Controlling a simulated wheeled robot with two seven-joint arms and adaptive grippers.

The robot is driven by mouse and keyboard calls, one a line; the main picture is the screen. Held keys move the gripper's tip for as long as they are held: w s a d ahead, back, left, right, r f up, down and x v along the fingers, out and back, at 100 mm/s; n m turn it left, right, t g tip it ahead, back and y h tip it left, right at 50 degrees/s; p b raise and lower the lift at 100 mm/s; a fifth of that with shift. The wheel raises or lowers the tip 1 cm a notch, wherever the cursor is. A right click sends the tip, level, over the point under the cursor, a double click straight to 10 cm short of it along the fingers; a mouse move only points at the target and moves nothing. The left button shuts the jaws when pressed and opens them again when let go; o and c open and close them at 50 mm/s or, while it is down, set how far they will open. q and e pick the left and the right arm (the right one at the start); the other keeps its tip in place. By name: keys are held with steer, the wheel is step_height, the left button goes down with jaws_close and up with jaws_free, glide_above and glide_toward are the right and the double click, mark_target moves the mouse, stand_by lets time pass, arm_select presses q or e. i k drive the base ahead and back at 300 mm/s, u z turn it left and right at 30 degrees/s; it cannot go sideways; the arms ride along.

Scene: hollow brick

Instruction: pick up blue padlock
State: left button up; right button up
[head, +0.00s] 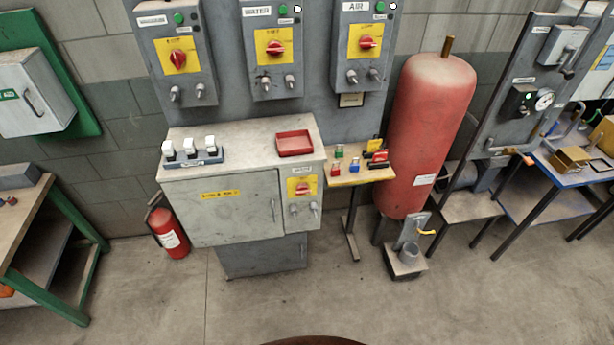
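The blue padlock (354,165) stands on a small wooden-topped table (345,181) to the right of the grey cabinet. A red padlock (335,169) is to its left, nearer the cabinet. A green padlock (339,152) is a little behind, between the two. A red object (378,159) with a yellow and black piece (374,144) behind it is to its right. The padlocks look small here, so fine detail is unclear. Neither of my grippers shows in the head view.
The grey cabinet (215,205) carries a red tray (295,143) and a rack of white-topped items (192,152). A large red tank (428,135) stands close to the small table's right. A fire extinguisher (168,230) stands left. The floor (310,300) in front is clear.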

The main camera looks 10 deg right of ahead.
mark_target(354, 168)
steer(key=u, duration=0.25)
steer(key=i, duration=0.9)
steer(key=z, duration=0.85)
